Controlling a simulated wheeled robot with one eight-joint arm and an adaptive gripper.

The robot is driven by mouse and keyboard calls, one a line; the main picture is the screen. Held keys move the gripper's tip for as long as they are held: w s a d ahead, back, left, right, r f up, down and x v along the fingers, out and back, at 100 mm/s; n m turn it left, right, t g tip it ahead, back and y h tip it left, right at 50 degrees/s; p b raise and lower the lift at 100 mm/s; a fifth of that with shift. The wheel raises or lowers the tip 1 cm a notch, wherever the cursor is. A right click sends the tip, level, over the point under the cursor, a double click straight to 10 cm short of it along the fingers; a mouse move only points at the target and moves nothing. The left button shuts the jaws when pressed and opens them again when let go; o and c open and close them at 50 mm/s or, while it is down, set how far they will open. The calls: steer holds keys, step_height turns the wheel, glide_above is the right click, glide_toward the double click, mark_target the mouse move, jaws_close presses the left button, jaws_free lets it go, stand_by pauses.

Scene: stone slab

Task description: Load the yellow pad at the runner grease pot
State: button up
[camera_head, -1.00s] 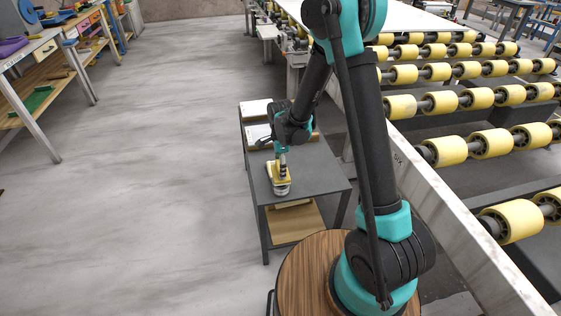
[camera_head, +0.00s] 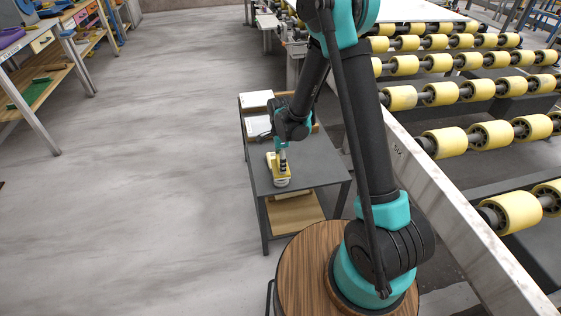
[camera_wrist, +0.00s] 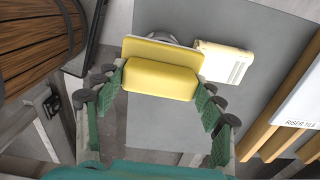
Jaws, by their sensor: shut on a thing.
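My gripper (camera_wrist: 160,92) has its green-padded fingers on both sides of the yellow pad (camera_wrist: 160,79) in the wrist view and is shut on it. The pad is a rounded block with a flat yellow plate at its far side. A round grey rim, apparently the grease pot (camera_wrist: 178,38), shows just behind that plate and is mostly hidden. I cannot tell whether pad and pot touch.
The pot stands on a small dark grey bench (camera_head: 315,171) with a lower wooden shelf. A cream block (camera_wrist: 222,63) lies beside the pot. White-topped trays (camera_head: 257,122) sit at the bench's far end. Yellow rollers (camera_head: 445,141) stand to the right; open floor is left.

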steer(key=shift+f, duration=0.55)
stand_by(1.4)
steer(key=shift+r, duration=0.1)
steer(key=shift+r, duration=3.4)
steer(key=w+d+n, duration=0.3)
steer(key=d+n, duration=0.4)
steer(key=d, duration=0.4)
steer(key=w+d+f+n, duration=0.1)
steer(key=w+d+n, duration=0.2)
steer(key=d+n, duration=0.5)
steer(key=d, duration=0.4)
steer(key=shift+d+f, duration=0.15)
steer(key=shift+d, duration=0.15)
